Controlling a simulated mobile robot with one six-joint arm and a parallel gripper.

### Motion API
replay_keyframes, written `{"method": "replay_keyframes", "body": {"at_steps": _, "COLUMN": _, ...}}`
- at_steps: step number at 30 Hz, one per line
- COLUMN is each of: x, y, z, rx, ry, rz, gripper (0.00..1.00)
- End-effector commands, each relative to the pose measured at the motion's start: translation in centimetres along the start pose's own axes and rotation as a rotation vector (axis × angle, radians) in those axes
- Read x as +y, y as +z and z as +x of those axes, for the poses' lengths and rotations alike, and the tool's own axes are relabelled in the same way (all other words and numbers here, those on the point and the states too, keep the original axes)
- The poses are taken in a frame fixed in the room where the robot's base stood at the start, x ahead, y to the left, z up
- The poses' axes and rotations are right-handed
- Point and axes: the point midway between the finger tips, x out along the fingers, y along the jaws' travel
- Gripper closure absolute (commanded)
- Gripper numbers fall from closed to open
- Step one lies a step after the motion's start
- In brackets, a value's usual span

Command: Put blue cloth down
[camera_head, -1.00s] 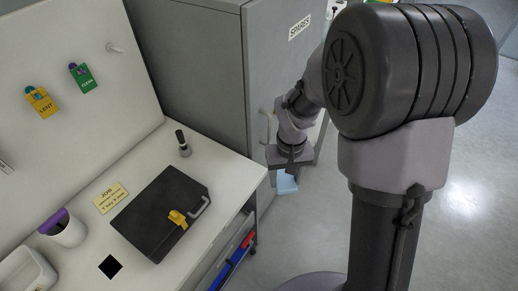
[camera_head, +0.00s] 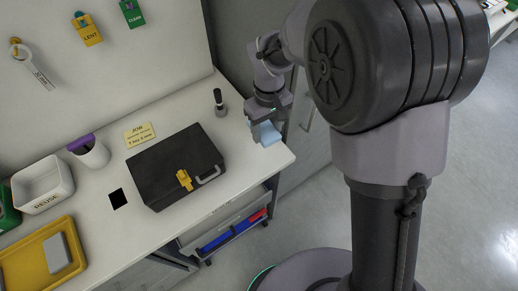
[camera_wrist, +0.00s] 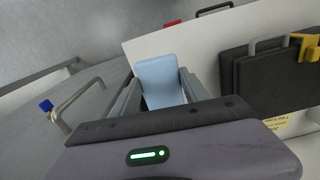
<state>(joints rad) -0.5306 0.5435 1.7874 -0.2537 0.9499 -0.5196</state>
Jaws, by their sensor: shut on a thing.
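The blue cloth (camera_head: 266,133) is a small light-blue piece held in my gripper (camera_head: 266,118), over the right end of the white bench top (camera_head: 250,166). In the wrist view the cloth (camera_wrist: 160,78) stands out between the two fingers of my gripper (camera_wrist: 162,90), which are shut on it. The bench top (camera_wrist: 190,50) lies behind and to the right of it there. I cannot tell whether the cloth touches the bench.
A black case (camera_head: 175,165) with a yellow tag (camera_head: 184,180) lies left of the gripper. A small dark-handled tool (camera_head: 219,102) stands behind it. A grey cabinet (camera_head: 312,120) adjoins the bench's right end. A REUSE bin (camera_head: 42,186) and yellow tray (camera_head: 25,268) are farther left.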

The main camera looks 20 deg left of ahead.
Motion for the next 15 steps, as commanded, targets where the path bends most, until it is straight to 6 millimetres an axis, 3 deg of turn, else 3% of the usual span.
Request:
{"method": "replay_keyframes", "body": {"at_steps": 5, "x": -1.9, "y": -1.0, "z": 0.8, "rx": -0.001, "ry": 0.0, "rz": -0.067, "gripper": 1.0}}
{"method": "replay_keyframes", "body": {"at_steps": 15, "x": -1.9, "y": -1.0, "z": 8.2, "rx": -0.003, "ry": -0.001, "rz": -0.066, "gripper": 1.0}}
